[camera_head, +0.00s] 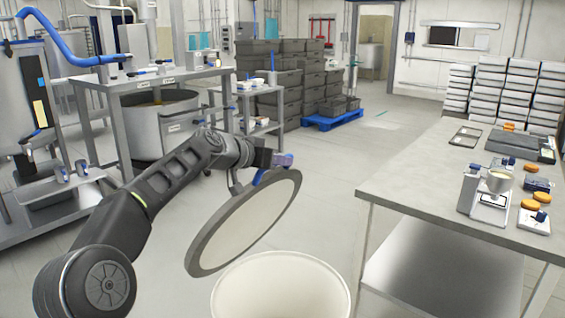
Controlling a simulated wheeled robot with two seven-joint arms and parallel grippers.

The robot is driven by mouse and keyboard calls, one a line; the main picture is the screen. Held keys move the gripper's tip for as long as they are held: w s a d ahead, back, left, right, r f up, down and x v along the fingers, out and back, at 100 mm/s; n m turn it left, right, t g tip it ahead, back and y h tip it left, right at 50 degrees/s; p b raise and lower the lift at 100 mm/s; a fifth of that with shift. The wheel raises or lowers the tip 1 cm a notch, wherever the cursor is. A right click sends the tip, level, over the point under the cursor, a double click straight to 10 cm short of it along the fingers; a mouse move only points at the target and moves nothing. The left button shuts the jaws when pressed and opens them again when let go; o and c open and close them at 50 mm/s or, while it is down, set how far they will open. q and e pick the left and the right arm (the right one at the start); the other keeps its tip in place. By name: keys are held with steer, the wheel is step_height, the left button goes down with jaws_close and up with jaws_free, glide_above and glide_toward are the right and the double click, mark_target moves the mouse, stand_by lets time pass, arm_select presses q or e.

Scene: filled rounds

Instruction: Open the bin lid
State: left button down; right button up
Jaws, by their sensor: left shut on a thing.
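The bin (281,288) is a round, cream-coloured container at the bottom centre, and its top is uncovered. The bin lid (246,222) is a round disc with a grey rim and a pale face. It is tilted steeply, above and to the left of the bin's mouth. My left gripper (271,168) is at the upper edge of the lid, shut on a blue part there. The fingertips are small and partly hidden at that spot. My right gripper does not show.
A steel table (430,190) on the right holds a small scale with a cup (499,182), orange rounds (530,204) and trays. A steel bench (150,82) and a large vat (160,115) stand at the left. The middle floor is clear.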

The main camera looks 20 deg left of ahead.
arm_select(q)
steer(key=c, duration=1.4)
jaws_free()
steer(key=shift+o, duration=0.2)
steer(key=b+v, duration=0.2)
steer(key=v, duration=0.4)
steer(key=shift+s+a, duration=0.25)
steer(key=shift+s, duration=0.1)
steer(key=shift+s+a+r, duration=0.1)
steer(key=shift+s+r, duration=0.15)
steer(key=shift+s, duration=0.15)
